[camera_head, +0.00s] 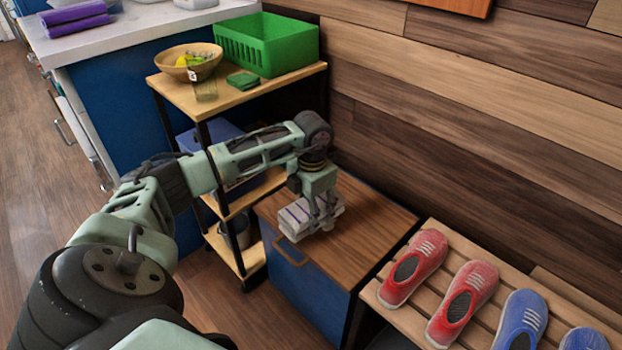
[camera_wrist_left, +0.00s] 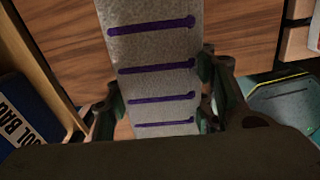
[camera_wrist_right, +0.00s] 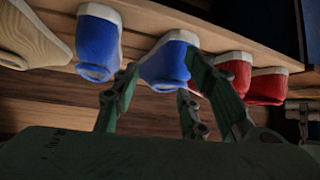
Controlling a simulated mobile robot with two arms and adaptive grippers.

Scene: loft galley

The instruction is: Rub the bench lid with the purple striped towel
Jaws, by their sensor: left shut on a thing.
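The purple striped towel (camera_head: 298,222) is a folded light grey cloth with purple stripes. It lies against the brown wooden bench lid (camera_head: 372,228), near the lid's left front part. My left gripper (camera_head: 322,208) is shut on the towel from above. In the left wrist view the towel (camera_wrist_left: 155,50) runs between the two fingers (camera_wrist_left: 168,95), with the wooden lid (camera_wrist_left: 70,45) around it. Whether the towel presses on the lid is hard to tell. My right gripper (camera_wrist_right: 160,90) is open and empty, below the shoes in its wrist view.
A slatted rack with red shoes (camera_head: 414,266) and blue shoes (camera_head: 521,318) stands right of the bench. A shelf cart (camera_head: 182,93) stands to the left, carrying a green basket (camera_head: 268,45) and a fruit bowl (camera_head: 190,63). The wooden wall (camera_head: 450,100) closes the back. The lid's right part is bare.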

